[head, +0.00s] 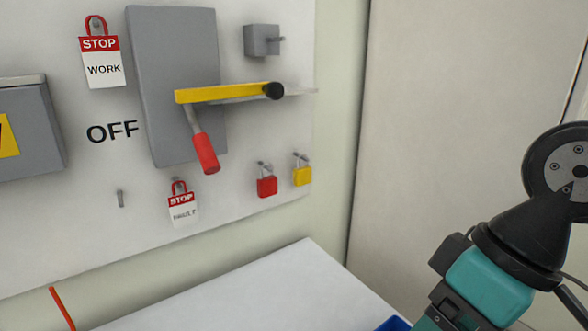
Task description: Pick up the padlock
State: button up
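Two padlocks hang on small pegs low on the right side of the white wall panel in the head view. The red padlock (267,187) is on the left, and the yellow padlock (302,176) is beside it on the right, slightly higher. Both hang upright, apart from each other, with thin shackles over the pegs. My arm shows at the right edge, well apart from both padlocks. My gripper is not in view.
A grey switch plate (148,95) carries a yellow bar (215,94) and a red-handled lever (206,153). STOP tags (102,70) hang nearby. A grey block (262,40) sits above the padlocks. The white tabletop (270,295) below looks mostly clear; a blue object (393,324) shows at the bottom.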

aim_at(303, 175)
jog(key=k, duration=1)
jog(key=z, duration=1.15)
jog(key=i, duration=1.05)
jog(key=u, duration=1.85)
jog(key=i, duration=0.35)
jog(key=u, duration=0.05)
